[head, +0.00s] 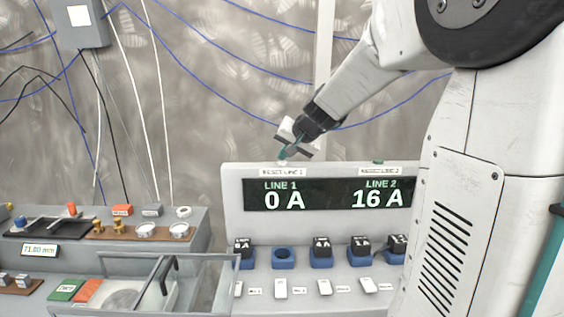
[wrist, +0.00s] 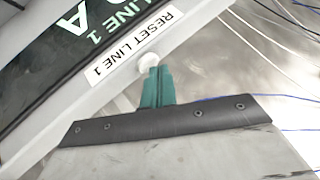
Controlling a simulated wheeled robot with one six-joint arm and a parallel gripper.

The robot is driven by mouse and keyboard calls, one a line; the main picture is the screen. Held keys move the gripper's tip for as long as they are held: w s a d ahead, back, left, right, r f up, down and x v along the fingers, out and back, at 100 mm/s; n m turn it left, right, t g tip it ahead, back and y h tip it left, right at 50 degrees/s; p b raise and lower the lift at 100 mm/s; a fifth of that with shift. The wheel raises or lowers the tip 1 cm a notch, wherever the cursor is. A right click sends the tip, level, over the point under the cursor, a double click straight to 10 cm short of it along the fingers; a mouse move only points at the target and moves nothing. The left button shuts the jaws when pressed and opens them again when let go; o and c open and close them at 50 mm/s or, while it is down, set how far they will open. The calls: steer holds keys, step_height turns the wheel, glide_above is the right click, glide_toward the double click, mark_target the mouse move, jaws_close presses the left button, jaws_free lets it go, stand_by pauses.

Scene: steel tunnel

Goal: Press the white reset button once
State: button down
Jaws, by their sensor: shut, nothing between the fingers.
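The white reset button (wrist: 148,61) is a small round knob on the top edge of the grey display panel (head: 232,200), beside the label "RESET LINE 1" (wrist: 133,46). My gripper (wrist: 158,72) has teal fingers that are closed together and empty. In the wrist view the fingertips are right at the button and overlap its edge; I cannot tell whether they press it. In the head view my gripper (head: 282,155) points down at the panel's top above LINE 1, and the button is hard to make out there. The display reads LINE 1 0 A and LINE 2 16 A.
A "RESET LINE 2" label (head: 380,171) is farther right on the panel. Several blue sockets, such as the empty one (head: 283,258), and white switches (head: 281,289) line the panel's lower part. A clear-sided box (head: 165,275) stands at front left. Cables hang on the wall behind.

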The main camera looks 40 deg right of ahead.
mark_target(285, 163)
stand_by(0.5)
steer(key=shift+r, duration=0.8)
steer(key=shift+r, duration=2.5)
